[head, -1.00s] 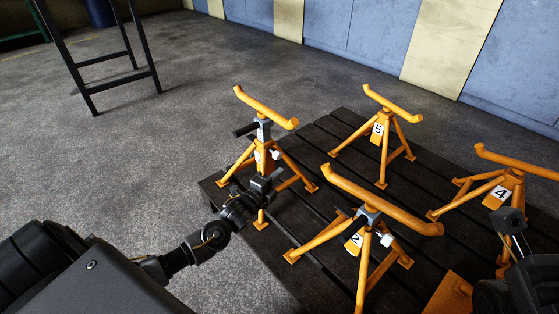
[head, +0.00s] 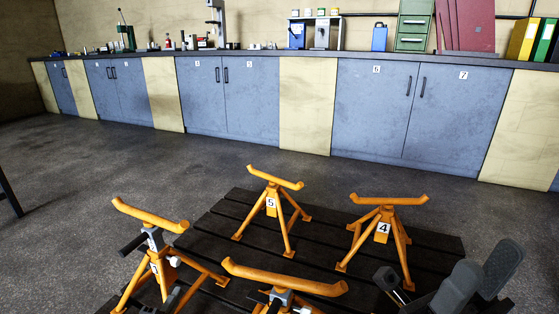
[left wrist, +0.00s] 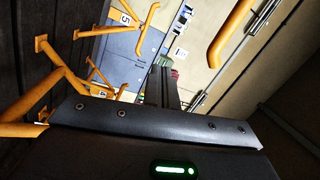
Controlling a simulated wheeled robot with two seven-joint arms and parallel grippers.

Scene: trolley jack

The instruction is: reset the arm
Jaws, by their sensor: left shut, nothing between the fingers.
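My left gripper (head: 172,299) shows only in part at the bottom edge of the head view, in front of the orange stand 1 (head: 150,216). In the left wrist view its dark fingers (left wrist: 163,86) are together, with nothing between them. My right gripper (head: 478,276) is at the lower right of the head view; its two grey finger pads look apart and empty. Most of both arms is out of view.
Orange stands 5 (head: 276,178) and 4 (head: 387,202) stand on a dark slatted platform (head: 325,218). A nearer orange stand (head: 285,279) is cut off at the bottom. Blue cabinets (head: 232,98) line the wall; grey floor lies between.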

